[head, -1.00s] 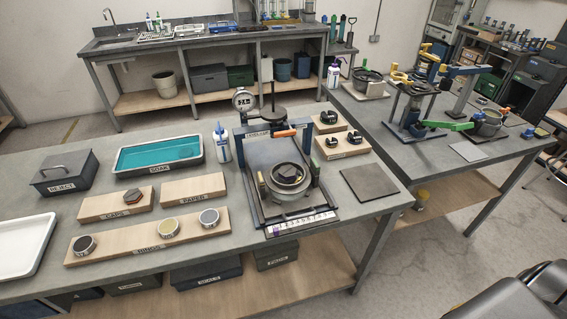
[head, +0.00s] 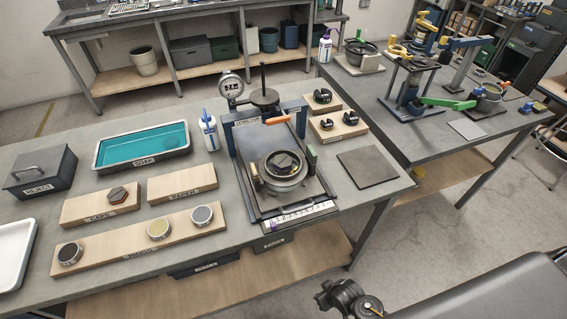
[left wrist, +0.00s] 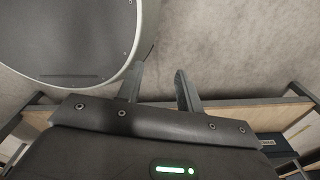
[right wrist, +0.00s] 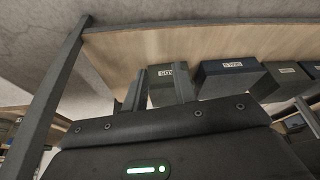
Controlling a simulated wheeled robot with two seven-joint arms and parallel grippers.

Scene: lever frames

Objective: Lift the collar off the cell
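The cell is a round metal pot (head: 284,180) standing on the dark plate of the press-like fixture (head: 243,180) on the near bench. A ring-shaped collar (head: 283,166) sits around its top, with a dark hexagonal piece inside. Small upright posts stand at both sides of the cell. My left gripper (left wrist: 160,82) shows in the left wrist view with its fingers apart and nothing between them. My right gripper (right wrist: 160,85) shows in the right wrist view with fingers apart and empty, in front of the under-bench shelf.
A dial gauge (head: 231,88) and an orange-handled lever (head: 277,120) are at the fixture's back. A white bottle (head: 209,132), teal soak tray (head: 143,147) and wooden boards (head: 182,183) stand left. A dark square mat (head: 367,168) lies right. Bench space around the mat is clear.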

